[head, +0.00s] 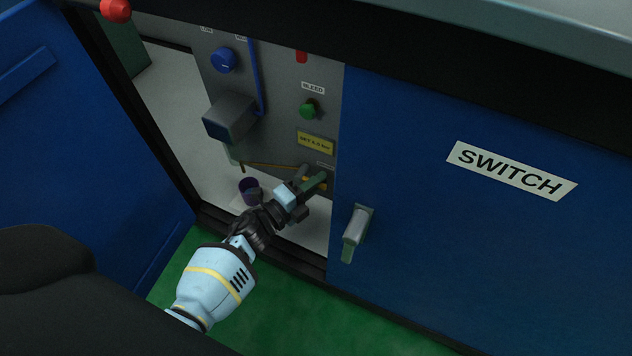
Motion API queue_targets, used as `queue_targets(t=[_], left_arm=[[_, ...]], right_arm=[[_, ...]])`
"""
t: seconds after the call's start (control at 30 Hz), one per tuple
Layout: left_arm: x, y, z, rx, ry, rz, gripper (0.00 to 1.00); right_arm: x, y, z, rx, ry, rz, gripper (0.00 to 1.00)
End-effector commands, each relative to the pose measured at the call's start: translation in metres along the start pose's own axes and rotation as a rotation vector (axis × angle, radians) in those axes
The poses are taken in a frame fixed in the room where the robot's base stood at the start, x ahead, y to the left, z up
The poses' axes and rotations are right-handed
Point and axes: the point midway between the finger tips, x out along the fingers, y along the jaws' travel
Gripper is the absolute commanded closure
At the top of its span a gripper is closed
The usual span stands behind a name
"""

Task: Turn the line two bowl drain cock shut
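The drain cock is mostly hidden behind my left gripper (311,178), low on the grey panel (285,85) inside the open cabinet. Small orange bits show around the fingertips, and a small white label sits just above them, too small to read. The gripper reaches in from the lower left, with its fingers at the panel's lower right. Whether the fingers are closed on the cock is not clear. A thin brass-coloured pipe (268,166) runs left from there. My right gripper is out of view.
A green BLEED knob (308,110), a yellow plate (315,143), a blue round knob (223,60) and a grey box (230,117) are above. A purple cup (249,190) stands on the cabinet floor. Blue doors flank the opening; the SWITCH door has a grey handle (355,232).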

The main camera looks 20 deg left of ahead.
Motion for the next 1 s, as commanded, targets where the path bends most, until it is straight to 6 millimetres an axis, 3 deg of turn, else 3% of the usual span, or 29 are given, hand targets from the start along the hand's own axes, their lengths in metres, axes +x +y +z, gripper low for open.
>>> queue_targets(t=[0.57, 1.0], left_arm=[[-0.001, 0.003, 0.0, 0.06, 0.001, 0.026, 1.0], [-0.002, 0.017, 0.004, 0.386, 0.002, 0.16, 1.0]], right_arm=[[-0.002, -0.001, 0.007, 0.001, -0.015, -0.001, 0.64], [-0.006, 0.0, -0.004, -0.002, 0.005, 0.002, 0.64]])
